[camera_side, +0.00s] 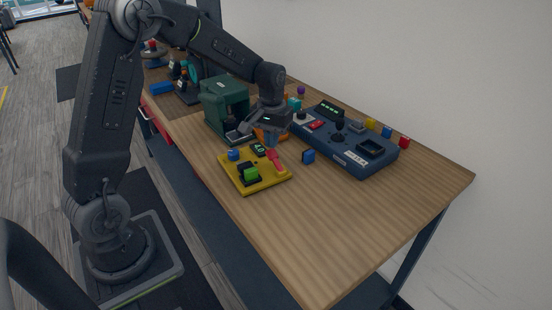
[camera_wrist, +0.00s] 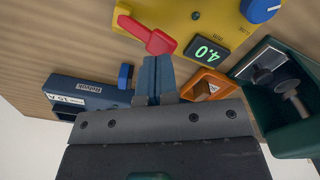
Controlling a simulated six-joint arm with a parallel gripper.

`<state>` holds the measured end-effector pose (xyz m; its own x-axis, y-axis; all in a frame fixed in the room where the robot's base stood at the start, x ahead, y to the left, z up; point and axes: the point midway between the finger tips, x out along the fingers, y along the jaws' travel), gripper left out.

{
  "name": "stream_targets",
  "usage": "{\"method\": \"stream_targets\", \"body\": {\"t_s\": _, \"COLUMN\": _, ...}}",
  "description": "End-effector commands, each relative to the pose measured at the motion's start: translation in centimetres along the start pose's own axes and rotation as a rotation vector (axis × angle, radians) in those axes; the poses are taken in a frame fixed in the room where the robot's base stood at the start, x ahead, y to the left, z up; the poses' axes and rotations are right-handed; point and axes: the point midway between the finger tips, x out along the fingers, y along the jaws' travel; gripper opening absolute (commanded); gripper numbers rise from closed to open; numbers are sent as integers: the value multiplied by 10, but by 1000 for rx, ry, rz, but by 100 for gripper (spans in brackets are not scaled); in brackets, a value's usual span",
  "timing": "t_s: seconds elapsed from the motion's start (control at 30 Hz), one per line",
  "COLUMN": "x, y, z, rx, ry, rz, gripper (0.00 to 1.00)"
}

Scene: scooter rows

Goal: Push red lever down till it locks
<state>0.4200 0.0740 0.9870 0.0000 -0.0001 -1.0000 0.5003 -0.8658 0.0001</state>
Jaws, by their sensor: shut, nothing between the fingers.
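The red lever (camera_side: 275,159) is on the right part of a yellow board (camera_side: 277,178) on the wooden table. In the wrist view the lever (camera_wrist: 148,36) slants across the edge of the yellow board (camera_wrist: 176,14). My gripper (camera_side: 271,143) points down just behind the lever's far end in the side view. In the wrist view its blue fingers (camera_wrist: 156,64) are together and empty, with tips close to the lever's wide end. I cannot tell whether they touch it. The board also carries a display (camera_wrist: 207,51) reading 4.0, a blue knob (camera_wrist: 260,9) and a green switch (camera_side: 251,174).
A green machine (camera_side: 224,103) stands behind the board, with an orange part (camera_wrist: 208,84) beside my fingers. A dark blue console (camera_side: 340,142) lies right. The front right table is clear.

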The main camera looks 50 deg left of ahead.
Motion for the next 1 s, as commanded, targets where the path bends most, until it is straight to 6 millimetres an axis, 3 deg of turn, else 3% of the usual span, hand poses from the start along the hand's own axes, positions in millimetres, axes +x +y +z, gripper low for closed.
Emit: {"method": "stream_targets", "body": {"t_s": 1.0, "x": 19, "y": 0, "z": 0, "rx": 0, "ry": -2, "rz": 0, "gripper": 0}}
